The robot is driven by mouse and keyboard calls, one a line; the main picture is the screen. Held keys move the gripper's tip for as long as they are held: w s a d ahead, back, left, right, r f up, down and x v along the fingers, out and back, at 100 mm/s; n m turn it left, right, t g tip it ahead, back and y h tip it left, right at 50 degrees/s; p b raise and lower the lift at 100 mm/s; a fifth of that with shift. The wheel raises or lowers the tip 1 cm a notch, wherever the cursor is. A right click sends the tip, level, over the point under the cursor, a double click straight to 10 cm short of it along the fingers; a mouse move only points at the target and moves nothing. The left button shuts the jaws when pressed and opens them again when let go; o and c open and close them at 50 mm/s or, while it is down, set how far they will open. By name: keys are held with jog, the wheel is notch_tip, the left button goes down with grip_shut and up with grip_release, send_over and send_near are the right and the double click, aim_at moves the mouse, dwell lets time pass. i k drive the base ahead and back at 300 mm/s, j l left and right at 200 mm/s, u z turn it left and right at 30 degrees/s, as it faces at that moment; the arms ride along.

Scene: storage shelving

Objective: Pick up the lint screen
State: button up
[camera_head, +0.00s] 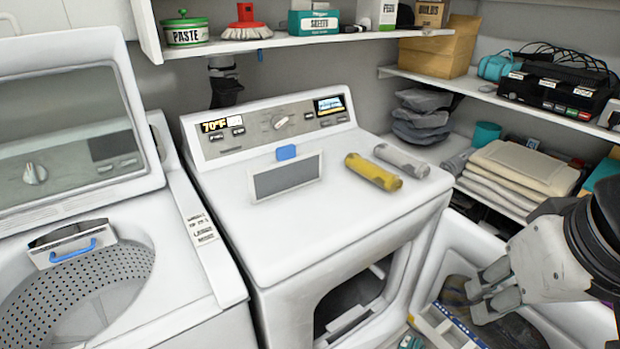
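The lint screen (286,181) is a grey mesh panel in a white frame with a blue tab on its top edge. It stands tilted up on the white top of the dryer (330,225), in front of the control panel. My gripper (475,302) is at the lower right, well apart from the screen, over the dryer's open door. Its fingers are spread with a gap between them, and I see nothing held.
A yellow cylinder (373,172) and a grey cylinder (402,160) lie right of the screen. The open-lidded washer (205,285) is at left. Loaded shelves (460,84) line the right, and another shelf (290,41) hangs above. The dryer top's front is clear.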

aim_at(292, 170)
jog(key=j, duration=0.4)
jog(key=i+j, duration=0.15)
jog(key=j, duration=0.25)
jog(key=j+u, duration=0.1)
jog(key=j, duration=0.35)
jog(key=i, duration=0.05)
